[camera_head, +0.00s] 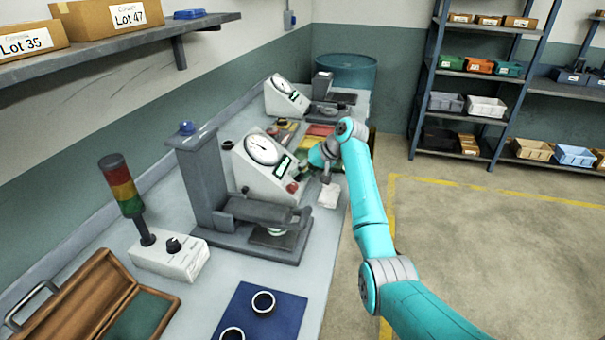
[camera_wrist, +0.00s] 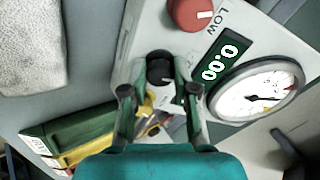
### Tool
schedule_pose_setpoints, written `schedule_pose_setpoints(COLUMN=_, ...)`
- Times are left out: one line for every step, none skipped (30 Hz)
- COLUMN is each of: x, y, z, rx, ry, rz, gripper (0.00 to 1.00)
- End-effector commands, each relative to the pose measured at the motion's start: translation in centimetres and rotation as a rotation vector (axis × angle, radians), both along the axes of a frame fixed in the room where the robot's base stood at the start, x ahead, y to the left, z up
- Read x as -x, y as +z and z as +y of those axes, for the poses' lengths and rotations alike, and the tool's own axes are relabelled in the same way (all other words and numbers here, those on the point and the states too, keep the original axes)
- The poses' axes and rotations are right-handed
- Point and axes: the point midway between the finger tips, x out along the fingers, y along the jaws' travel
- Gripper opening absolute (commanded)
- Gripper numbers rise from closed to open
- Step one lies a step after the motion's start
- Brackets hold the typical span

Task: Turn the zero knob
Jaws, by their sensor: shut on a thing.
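The gauge unit (camera_head: 262,170) is a light sloped box with a round dial (camera_wrist: 257,91), a display reading 0.00 (camera_wrist: 219,62) and a red knob (camera_wrist: 190,14). In the wrist view a black knob (camera_wrist: 159,64) sits on its panel, below and left of the red knob; I take it as the zero knob. My gripper (camera_wrist: 163,82) is shut on the black knob, one finger on each side. In the head view my gripper (camera_head: 311,163) is at the unit's right side, and the black knob cannot be made out there.
A grey measuring stand (camera_head: 195,180) is left of the unit. A white cloth (camera_head: 328,196) lies near the bench's right edge and a second gauge unit (camera_head: 285,97) stands behind. A signal lamp (camera_head: 121,188) and a wooden case (camera_head: 85,305) are in front. The floor at right is clear.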

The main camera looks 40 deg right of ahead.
Motion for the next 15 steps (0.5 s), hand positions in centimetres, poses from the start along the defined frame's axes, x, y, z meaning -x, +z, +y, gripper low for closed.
schedule_pose_setpoints(x=0.03, y=-0.04, z=-0.02, rx=0.000, ry=-0.001, rz=0.002, gripper=0.00)
schedule_pose_setpoints(x=0.03, y=-0.04, z=-0.02, rx=0.000, ry=-0.001, rz=0.002, gripper=0.00)
schedule_pose_setpoints(x=0.03, y=-0.04, z=-0.02, rx=0.000, ry=-0.001, rz=0.002, gripper=0.00)
schedule_pose_setpoints(x=0.03, y=-0.04, z=-0.02, rx=0.000, ry=-0.001, rz=0.002, gripper=0.31)
schedule_pose_setpoints(x=0.03, y=-0.04, z=-0.02, rx=0.000, ry=-0.001, rz=0.002, gripper=0.39)
schedule_pose_setpoints(x=0.03, y=-0.04, z=-0.02, rx=0.000, ry=-0.001, rz=0.002, gripper=0.49)
schedule_pose_setpoints(x=0.03, y=-0.04, z=-0.02, rx=0.000, ry=-0.001, rz=0.002, gripper=0.54)
schedule_pose_setpoints(x=0.01, y=-0.03, z=-0.02, rx=0.000, ry=-0.001, rz=0.002, gripper=0.54)
schedule_pose_setpoints(x=0.01, y=-0.03, z=-0.02, rx=0.000, ry=-0.001, rz=0.002, gripper=0.54)
schedule_pose_setpoints(x=0.02, y=-0.03, z=-0.03, rx=0.000, ry=-0.001, rz=0.001, gripper=0.54)
schedule_pose_setpoints(x=0.02, y=-0.02, z=-0.02, rx=0.000, ry=-0.001, rz=0.001, gripper=0.54)
schedule_pose_setpoints(x=0.02, y=-0.02, z=-0.02, rx=0.000, ry=-0.001, rz=0.001, gripper=0.54)
schedule_pose_setpoints(x=0.01, y=-0.01, z=-0.01, rx=0.000, ry=-0.001, rz=0.001, gripper=0.54)
schedule_pose_setpoints(x=0.01, y=-0.01, z=-0.01, rx=0.000, ry=-0.001, rz=0.001, gripper=0.54)
schedule_pose_setpoints(x=0.02, y=0.00, z=-0.02, rx=0.000, ry=-0.001, rz=0.001, gripper=0.54)
